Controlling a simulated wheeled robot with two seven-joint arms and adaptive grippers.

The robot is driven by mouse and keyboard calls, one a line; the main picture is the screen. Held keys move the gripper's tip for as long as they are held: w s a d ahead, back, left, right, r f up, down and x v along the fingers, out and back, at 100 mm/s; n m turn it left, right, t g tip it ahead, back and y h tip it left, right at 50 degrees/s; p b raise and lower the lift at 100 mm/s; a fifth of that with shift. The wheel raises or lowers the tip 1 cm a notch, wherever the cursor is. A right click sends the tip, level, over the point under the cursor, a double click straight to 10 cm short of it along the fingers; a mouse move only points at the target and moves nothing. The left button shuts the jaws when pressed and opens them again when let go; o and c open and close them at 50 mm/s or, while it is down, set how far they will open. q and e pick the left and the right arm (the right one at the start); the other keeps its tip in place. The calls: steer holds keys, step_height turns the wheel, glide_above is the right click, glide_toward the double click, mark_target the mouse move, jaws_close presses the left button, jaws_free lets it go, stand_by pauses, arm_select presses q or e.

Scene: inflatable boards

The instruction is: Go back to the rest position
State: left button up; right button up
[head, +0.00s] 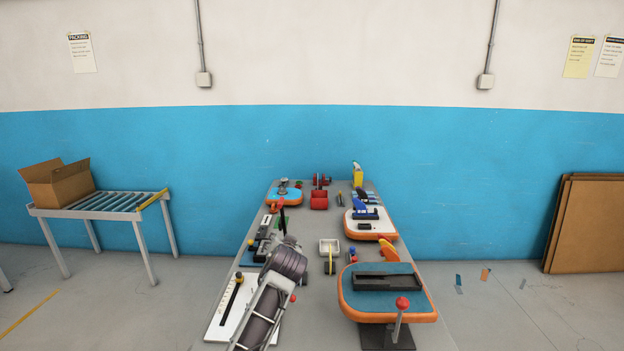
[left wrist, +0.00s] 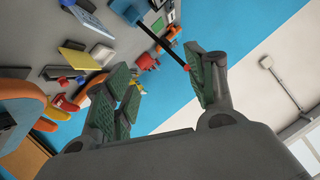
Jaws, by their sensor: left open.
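My left arm reaches up from the bottom of the head view, over the left part of the long grey table (head: 315,285). My left gripper (head: 288,240) is small and partly hidden by its own wrist there. In the left wrist view my left gripper (left wrist: 163,65) is open, with its green-padded fingers wide apart. I see nothing held between them. A dark rod with a red end (left wrist: 172,52) shows close to the right finger; I cannot tell whether they touch. My right gripper is not in view.
An orange-edged inflatable board (head: 350,308) lies at the near right of the table, with a black tray (head: 387,282) on it. A white board (head: 378,234) and a blue board (head: 272,196) lie farther back. A roller stand (head: 110,212) with a cardboard box (head: 72,188) stands left.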

arm_select(q)
steer(key=s+a+f+n+g, duration=0.2)
steer(key=s+a+f+g, duration=0.35)
steer(key=s+f, duration=1.05)
steer(key=s+a+f+g+h, duration=0.1)
steer(key=s+a+f, duration=0.15)
steer(key=s, duration=0.65)
steer(key=s+a+f+g+h, duration=0.1)
steer(key=s+a, duration=0.2)
steer(key=s, duration=0.6)
steer(key=s+a+f+g, duration=0.2)
steer(key=s, duration=0.7)
step_height(320, 180, down, 32)
steer(key=s, duration=0.2)
steer(key=s+a+f+g, duration=0.1)
steer(key=s+a+f, duration=0.1)
steer(key=s+f, duration=0.8)
steer(key=s+a+f+g, duration=0.1)
steer(key=s+a+f, duration=0.1)
steer(key=s+f, duration=0.8)
steer(key=shift+s+a+f, duration=0.15)
steer(key=shift+s+f, duration=0.25)
steer(key=shift+s, duration=1)
